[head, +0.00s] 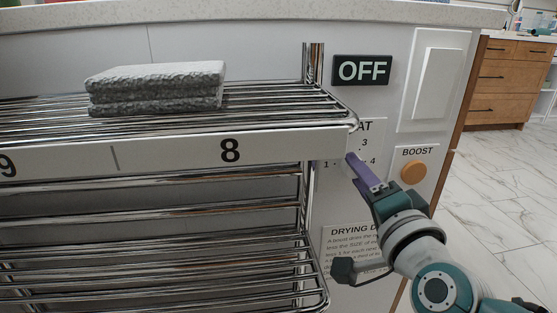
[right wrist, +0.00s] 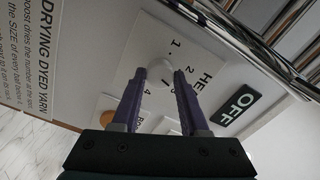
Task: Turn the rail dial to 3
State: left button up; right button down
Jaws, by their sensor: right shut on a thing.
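The rail dial (right wrist: 159,74) is a pale round knob on the white plate marked HEAT (right wrist: 136,52), with numbers around it. My right gripper (right wrist: 162,76) has its purple fingers on either side of the knob and is shut on it. In the head view the right gripper (head: 352,160) reaches up from the lower right to the heat plate (head: 367,140), where 3 and 4 are readable. The knob is hidden there by the fingers and the shelf edge, and I cannot tell which number it points at. My left gripper is out of view.
A dark OFF sign (head: 362,69) is above the plate. An orange BOOST button (head: 413,172) and a white switch (head: 437,82) are to the right. The chrome rack (head: 300,230), with folded grey towels (head: 155,88) on top, stands close on the left.

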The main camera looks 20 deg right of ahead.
jog(key=shift+m, duration=1.3)
jog(key=shift+c, duration=2.1)
grip_release()
jog(key=p+v, duration=0.2)
jog(key=v, duration=0.8)
jog(key=shift+d, duration=0.1)
